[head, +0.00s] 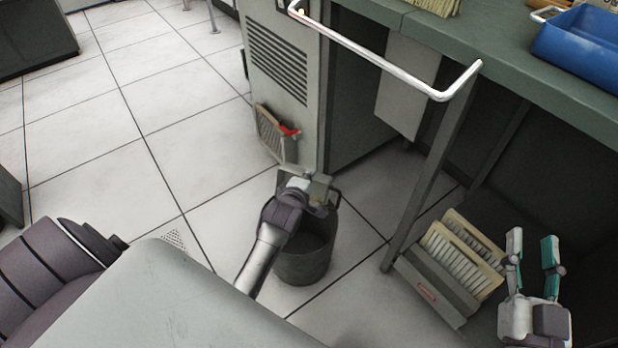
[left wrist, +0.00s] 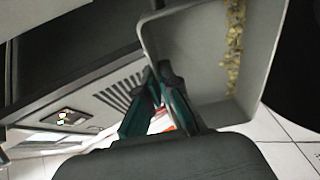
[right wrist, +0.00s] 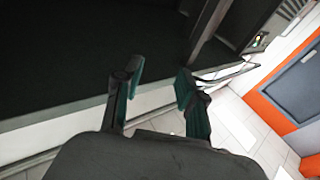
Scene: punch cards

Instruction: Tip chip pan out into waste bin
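The chip pan (left wrist: 195,75) is a grey, shallow, square-walled tray in the left wrist view. Yellowish chips (left wrist: 234,45) lie in a strip along its right side. My left gripper (left wrist: 160,75) has its fingers close together on the pan's near wall. In the head view my left gripper (head: 320,188) is over the back of the waste bin (head: 303,262), a dark grey round bucket on the floor. The arm hides much of the pan and part of the bin's opening there. My right gripper (head: 533,245) is open and empty; its spread fingers also show in the right wrist view (right wrist: 156,85).
A green-grey bench (head: 480,50) with a white rail (head: 385,68) stands at right. A blue tray (head: 585,45) is on top. Brushes in a grey holder (head: 440,285) stand beside my right gripper.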

